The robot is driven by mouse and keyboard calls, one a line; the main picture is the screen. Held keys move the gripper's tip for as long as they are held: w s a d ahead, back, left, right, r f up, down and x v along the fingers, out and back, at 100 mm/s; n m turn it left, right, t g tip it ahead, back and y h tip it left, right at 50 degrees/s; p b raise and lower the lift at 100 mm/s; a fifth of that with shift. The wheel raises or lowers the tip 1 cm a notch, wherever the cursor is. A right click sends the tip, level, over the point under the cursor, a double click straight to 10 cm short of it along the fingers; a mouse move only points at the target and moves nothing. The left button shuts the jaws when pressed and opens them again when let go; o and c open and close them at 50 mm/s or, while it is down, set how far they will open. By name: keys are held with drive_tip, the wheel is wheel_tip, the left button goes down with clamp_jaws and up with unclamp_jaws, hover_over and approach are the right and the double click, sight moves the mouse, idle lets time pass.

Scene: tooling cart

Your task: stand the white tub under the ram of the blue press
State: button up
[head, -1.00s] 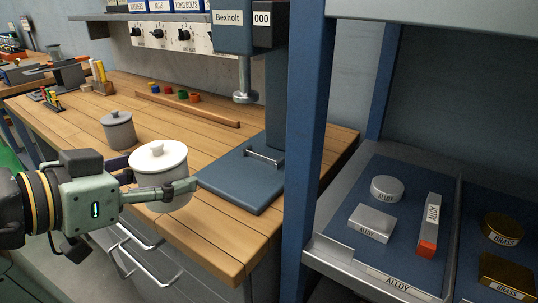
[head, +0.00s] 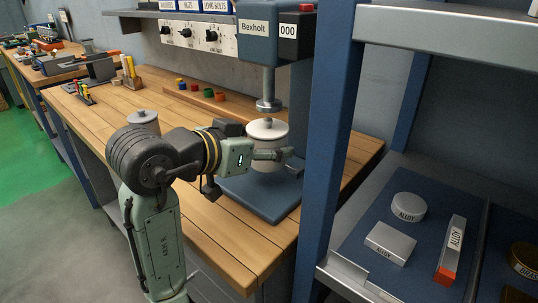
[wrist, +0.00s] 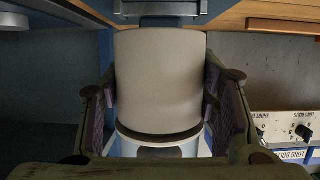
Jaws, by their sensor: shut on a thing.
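The white tub (head: 267,130) with its knobbed lid is upright in my gripper (head: 272,154), whose fingers are closed around its sides. In the wrist view the tub (wrist: 160,80) fills the space between both finger pads. The blue press (head: 257,42) stands at the back right of the bench. Its ram (head: 268,100) hangs just above the lid knob in the head view.
A grey lidded pot (head: 142,117) stands on the wooden bench (head: 205,215), behind my arm. A blue rack post (head: 332,130) rises close to the right of the press. A wooden strip with coloured pieces (head: 200,96) lies along the back.

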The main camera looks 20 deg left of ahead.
sight(269, 161)
drive_tip(key=shift+w+d, duration=0.1)
drive_tip(key=shift+w, duration=0.2)
drive_tip(key=shift+f, duration=1.8)
drive_tip(key=shift+f, duration=0.1)
drive_tip(key=shift+f, duration=0.15)
drive_tip(key=o, duration=1.6)
drive_tip(key=shift+r, duration=0.3)
drive_tip(key=b+v, duration=0.1)
drive_tip(key=v, duration=1.1)
